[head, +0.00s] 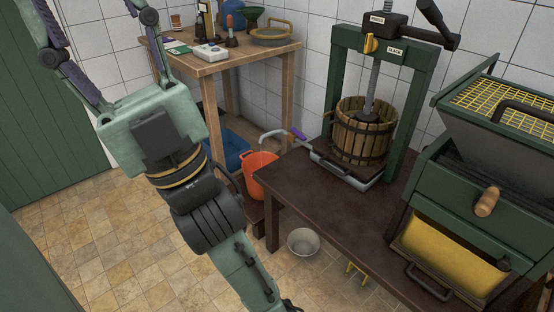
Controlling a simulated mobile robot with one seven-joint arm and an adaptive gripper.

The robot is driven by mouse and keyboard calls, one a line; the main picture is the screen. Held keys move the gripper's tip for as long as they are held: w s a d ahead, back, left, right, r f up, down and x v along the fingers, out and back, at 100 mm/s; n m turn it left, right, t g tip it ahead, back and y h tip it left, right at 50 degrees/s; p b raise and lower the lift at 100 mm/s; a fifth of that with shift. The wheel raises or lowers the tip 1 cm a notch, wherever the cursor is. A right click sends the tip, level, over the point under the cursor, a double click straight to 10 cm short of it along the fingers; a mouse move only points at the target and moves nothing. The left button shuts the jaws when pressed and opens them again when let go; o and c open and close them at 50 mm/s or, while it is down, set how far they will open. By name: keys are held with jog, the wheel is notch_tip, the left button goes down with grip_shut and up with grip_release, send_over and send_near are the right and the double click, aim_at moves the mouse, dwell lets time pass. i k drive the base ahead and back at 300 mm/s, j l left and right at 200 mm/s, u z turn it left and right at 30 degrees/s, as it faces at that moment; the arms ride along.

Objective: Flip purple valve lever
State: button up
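The purple valve lever (298,133) is small and sits on a grey spout (275,134) at the left end of the press's tray, over the dark table's far left corner. It points up and to the left. My gripper (88,12) is at the upper left, close to the camera, with its two fingers spread wide and nothing seen between them. Its fingertips are at or beyond the top edge. In the picture it is well to the left of the lever and apart from it.
The dark table (340,205) bears a green press with a wooden basket (362,130) and a green machine (470,190) at right. An orange bucket (262,170) stands below the spout. A wooden table (230,62) with small items is behind. A white bowl (303,241) lies on the floor.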

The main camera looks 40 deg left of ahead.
aim_at(293, 130)
jog(key=u, duration=1.3)
jog(key=i+l, duration=0.1)
jog(key=i, duration=0.4)
jog(key=i+l, duration=0.15)
jog(key=i, duration=0.3)
jog(key=i+l, duration=0.1)
jog(key=i, duration=0.4)
